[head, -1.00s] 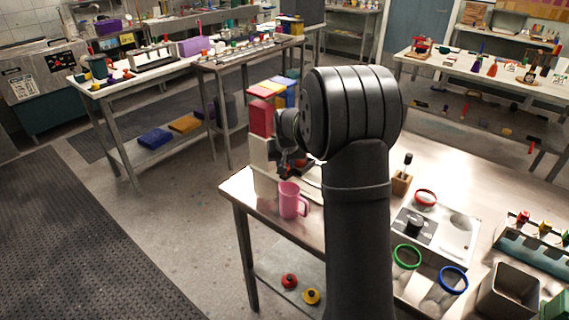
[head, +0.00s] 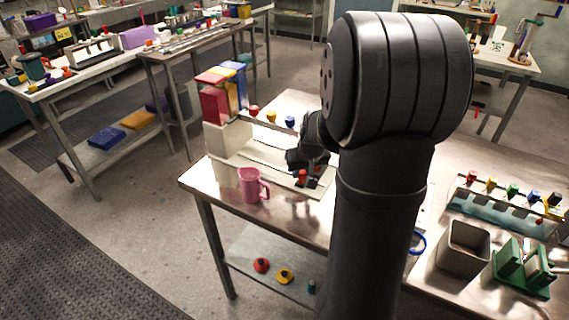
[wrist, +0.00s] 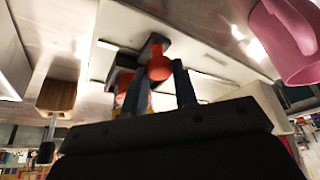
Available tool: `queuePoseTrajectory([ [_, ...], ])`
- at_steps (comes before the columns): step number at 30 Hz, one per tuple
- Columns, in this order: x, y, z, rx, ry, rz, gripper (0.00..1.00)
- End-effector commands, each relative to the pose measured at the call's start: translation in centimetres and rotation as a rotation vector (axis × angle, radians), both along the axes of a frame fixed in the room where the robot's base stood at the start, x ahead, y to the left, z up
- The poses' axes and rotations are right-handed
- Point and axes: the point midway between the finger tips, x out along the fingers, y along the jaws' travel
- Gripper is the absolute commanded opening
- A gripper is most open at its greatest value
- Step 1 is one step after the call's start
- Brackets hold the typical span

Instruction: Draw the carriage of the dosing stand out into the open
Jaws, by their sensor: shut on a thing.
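The dosing stand has a pale body (head: 226,137) at the left end of the table, with red, yellow and blue hoppers (head: 215,103) on top. Its pale base with long grooves runs right from the body. The carriage's red knob (head: 302,176) shows over this base, to the right of the body, clear of the hoppers. My gripper (head: 304,165) is at the knob, partly hidden by its own dark parts. In the wrist view, its two fingers (wrist: 165,93) are shut on the red knob (wrist: 158,67). The rest of the carriage is mostly hidden.
A pink mug (head: 250,187) stands close in front of the stand's base. Red, yellow and blue knobs (head: 271,117) are behind it. A grey bin (head: 463,248), a green stand (head: 523,268) and a rack of coloured-top bottles (head: 505,205) are at right. My arm hides the table's middle.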

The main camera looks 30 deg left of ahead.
Motion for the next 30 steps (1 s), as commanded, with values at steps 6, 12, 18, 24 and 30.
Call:
queuePoseTrajectory([
  [6, 0.0, -2.3, 0.0, 0.0, 0.001, -0.002, 0.0],
  [12, 0.0, -2.9, 0.0, -0.001, 0.001, 0.0, 0.0],
  [18, 0.0, -3.1, 0.0, -0.003, 0.001, 0.0, 0.0],
  [24, 0.0, -3.2, 0.0, -0.003, 0.001, -0.002, 0.44],
  [30, 0.0, -3.0, 0.0, -0.002, 0.001, 0.0, 0.48],
])
